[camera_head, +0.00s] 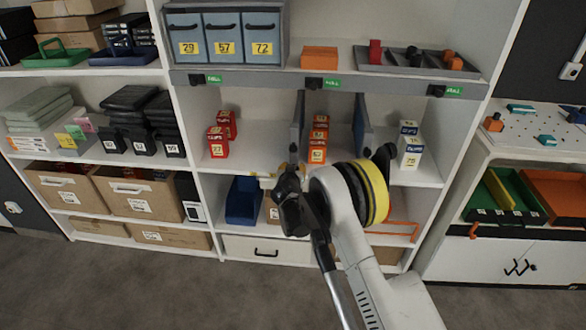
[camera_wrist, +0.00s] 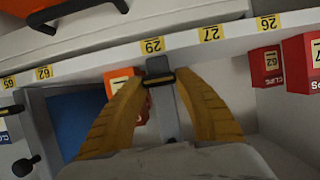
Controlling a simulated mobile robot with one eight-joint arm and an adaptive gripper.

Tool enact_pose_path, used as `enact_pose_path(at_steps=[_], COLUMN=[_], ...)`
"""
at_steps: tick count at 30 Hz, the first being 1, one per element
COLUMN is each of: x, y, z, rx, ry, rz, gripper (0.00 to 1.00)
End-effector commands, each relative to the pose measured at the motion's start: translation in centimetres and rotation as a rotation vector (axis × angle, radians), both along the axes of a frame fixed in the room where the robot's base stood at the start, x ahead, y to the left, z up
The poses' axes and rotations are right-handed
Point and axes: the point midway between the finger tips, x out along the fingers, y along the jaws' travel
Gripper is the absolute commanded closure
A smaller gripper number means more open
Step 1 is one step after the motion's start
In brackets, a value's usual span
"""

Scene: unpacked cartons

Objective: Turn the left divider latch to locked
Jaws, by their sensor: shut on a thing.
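The left divider (camera_head: 297,122) is an upright grey panel on the middle shelf, between red and orange boxes. In the wrist view it shows as a grey strip (camera_wrist: 164,112) between my fingers. Its latch (camera_wrist: 158,72) is a small dark piece at the divider's front end, by the shelf edge, with its bar lying across the strip. My gripper (camera_wrist: 157,80) has yellow fingers on both sides of the latch and is shut on it. In the head view my gripper (camera_head: 272,181) is low at the shelf front and my arm hides the latch. I cannot read a locked mark.
The right divider (camera_head: 361,124) stands to the right. Red boxes (camera_head: 218,140), orange boxes (camera_head: 318,140) and white boxes (camera_head: 410,150) share the shelf. A blue bin (camera_head: 243,200) is below. The numbered shelf edge (camera_wrist: 95,65) runs close to my fingers. The floor in front is clear.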

Motion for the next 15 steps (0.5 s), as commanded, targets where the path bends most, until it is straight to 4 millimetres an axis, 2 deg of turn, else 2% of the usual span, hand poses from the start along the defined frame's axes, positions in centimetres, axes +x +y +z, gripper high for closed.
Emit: enact_pose_path(at_steps=[5, 6, 7, 15], x=[0.04, 0.04, 0.03, 0.01], y=[-0.02, -0.03, -0.02, 0.00], z=[-0.01, -0.01, -0.01, 0.00], rx=[-0.001, -0.002, -0.002, -0.003], ry=[0.000, 0.000, 0.000, 0.000], rz=[-0.001, -0.001, -0.001, -0.001], gripper=[0.92, 0.50, 0.41, 0.39])
